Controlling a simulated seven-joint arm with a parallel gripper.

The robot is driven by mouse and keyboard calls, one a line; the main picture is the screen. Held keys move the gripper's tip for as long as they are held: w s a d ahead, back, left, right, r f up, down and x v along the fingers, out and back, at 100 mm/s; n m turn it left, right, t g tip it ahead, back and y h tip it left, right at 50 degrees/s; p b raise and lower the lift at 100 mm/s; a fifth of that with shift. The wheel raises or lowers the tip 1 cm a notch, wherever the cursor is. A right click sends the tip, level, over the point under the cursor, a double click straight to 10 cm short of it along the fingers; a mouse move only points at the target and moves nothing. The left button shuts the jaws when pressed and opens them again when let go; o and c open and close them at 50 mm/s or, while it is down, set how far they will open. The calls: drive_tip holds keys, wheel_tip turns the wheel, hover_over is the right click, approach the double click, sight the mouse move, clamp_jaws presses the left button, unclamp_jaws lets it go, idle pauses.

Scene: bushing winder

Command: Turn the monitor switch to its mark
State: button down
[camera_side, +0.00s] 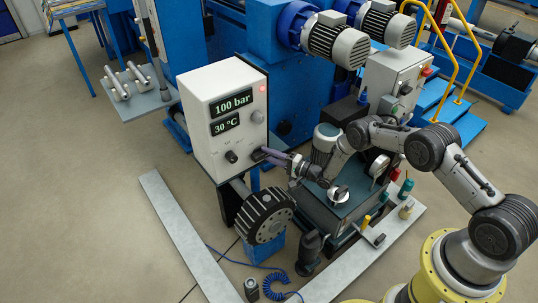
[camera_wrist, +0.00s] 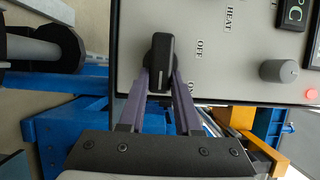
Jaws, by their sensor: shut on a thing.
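The monitor is a white box (camera_side: 203,93) with readouts of 100 bar and 30 °C; its grey panel face also shows in the wrist view (camera_wrist: 215,75). The gripped switch (camera_wrist: 161,62) is a black bar-shaped handle on this panel. It lies upright in the wrist view, with the words OFF and ON printed to its right. My gripper (camera_wrist: 160,85) is shut on the switch, one purple finger on each side. In the side view my gripper (camera_side: 263,154) reaches the panel's lower right from the right; its fingers largely hide the switch there. I cannot make out the mark.
A grey knob (camera_wrist: 279,70) and a red lamp (camera_wrist: 311,95) are farther up the panel.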

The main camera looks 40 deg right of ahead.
idle(0.3)
drive_tip(key=c, duration=0.6)
unclamp_jaws()
drive_tip(key=v, duration=1.3)
drive_tip(key=shift+s, duration=0.4)
drive_tip(key=shift+w+d, duration=0.1)
